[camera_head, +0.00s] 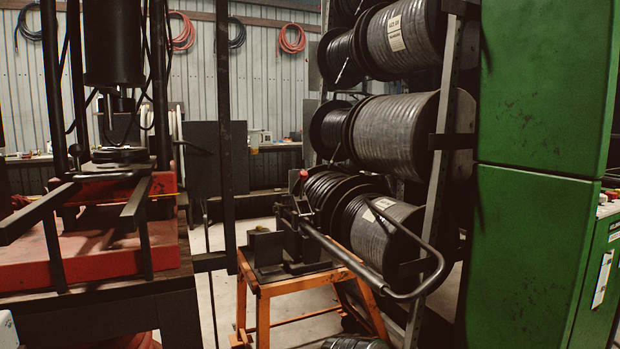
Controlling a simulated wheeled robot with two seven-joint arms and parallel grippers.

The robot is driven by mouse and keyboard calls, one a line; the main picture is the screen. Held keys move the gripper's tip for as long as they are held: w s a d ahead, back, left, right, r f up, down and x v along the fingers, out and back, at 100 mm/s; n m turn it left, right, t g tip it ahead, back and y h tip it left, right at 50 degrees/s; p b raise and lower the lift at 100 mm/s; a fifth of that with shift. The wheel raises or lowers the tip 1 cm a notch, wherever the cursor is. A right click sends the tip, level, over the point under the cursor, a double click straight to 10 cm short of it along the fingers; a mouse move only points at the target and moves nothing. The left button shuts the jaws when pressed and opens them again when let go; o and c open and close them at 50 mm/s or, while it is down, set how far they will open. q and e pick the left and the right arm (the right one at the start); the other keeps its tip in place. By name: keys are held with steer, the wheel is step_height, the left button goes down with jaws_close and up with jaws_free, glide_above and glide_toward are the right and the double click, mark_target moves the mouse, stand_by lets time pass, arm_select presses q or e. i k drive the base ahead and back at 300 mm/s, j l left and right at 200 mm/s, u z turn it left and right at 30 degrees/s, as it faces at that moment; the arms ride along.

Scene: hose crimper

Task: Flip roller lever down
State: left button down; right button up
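A dark machine (290,240) stands on an orange stand (268,288) in the middle of the view. A long dark tubular lever (345,257) runs from this machine down to the right and ends in a bent loop handle (430,265). A small red knob (303,173) shows at the top of the machine. I cannot tell for sure which part is the roller lever. Neither of my grippers is in view, and nothing is seen touching the lever.
A rack of hose reels (400,133) stands behind the lever. A tall green cabinet (545,90) fills the right side. A red and black press (85,250) stands at the left. Some concrete floor shows around the stand. A coiled hose (352,342) lies at the bottom.

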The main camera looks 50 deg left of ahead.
mark_target(297, 200)
steer(key=i+u, duration=0.6)
steer(key=u, duration=0.25)
steer(key=i+l+u, duration=0.25)
steer(key=u, duration=0.15)
